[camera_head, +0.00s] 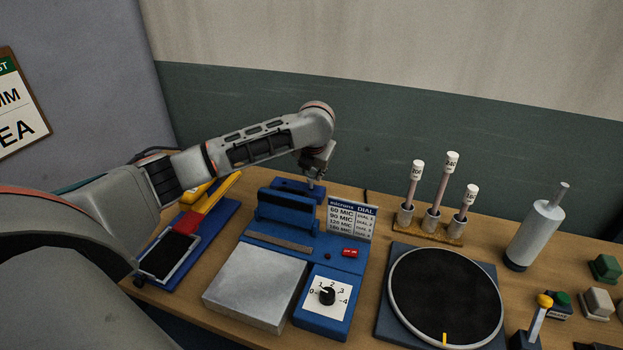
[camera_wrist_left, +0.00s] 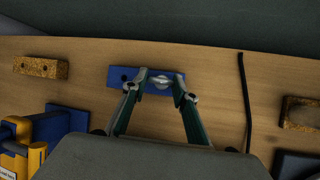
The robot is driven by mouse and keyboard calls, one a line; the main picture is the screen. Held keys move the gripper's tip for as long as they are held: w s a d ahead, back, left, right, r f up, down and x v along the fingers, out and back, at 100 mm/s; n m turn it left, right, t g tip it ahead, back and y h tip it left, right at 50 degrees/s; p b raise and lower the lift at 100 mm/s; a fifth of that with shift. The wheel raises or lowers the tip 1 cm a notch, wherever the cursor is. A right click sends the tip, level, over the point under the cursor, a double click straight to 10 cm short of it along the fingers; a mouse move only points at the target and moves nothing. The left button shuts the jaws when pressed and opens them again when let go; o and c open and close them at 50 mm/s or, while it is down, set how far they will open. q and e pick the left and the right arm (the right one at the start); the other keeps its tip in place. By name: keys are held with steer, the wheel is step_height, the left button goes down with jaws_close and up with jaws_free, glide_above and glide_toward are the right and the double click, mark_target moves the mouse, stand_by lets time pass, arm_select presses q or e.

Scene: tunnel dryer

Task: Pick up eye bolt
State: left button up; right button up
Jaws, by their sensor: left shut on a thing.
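The eye bolt (camera_wrist_left: 162,84) shows in the left wrist view as a small silvery piece between the fingertips of my left gripper (camera_wrist_left: 162,80). The fingers are shut on it. It is over the right part of a small blue block (camera_wrist_left: 120,74) with a dark hole at its left. I cannot tell whether the bolt still sits in the block. In the head view my left gripper (camera_head: 314,177) points down at the blue block (camera_head: 287,185) behind the blue machine, and the bolt is too small to make out. My right gripper is not in view.
In front stands a blue machine with a metal plate (camera_head: 255,287) and a dial (camera_head: 327,296). A sign (camera_head: 351,219) stands close to the gripper. To the right are a cork stand with white-capped tubes (camera_head: 433,222), a round black disc (camera_head: 446,296) and a grey cylinder (camera_head: 536,232).

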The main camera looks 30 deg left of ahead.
mark_target(312, 179)
arm_select(q)
step_height(312, 179, up, 17)
stand_by(0.4)
steer(key=o, duration=0.6)
steer(key=c, duration=0.4)
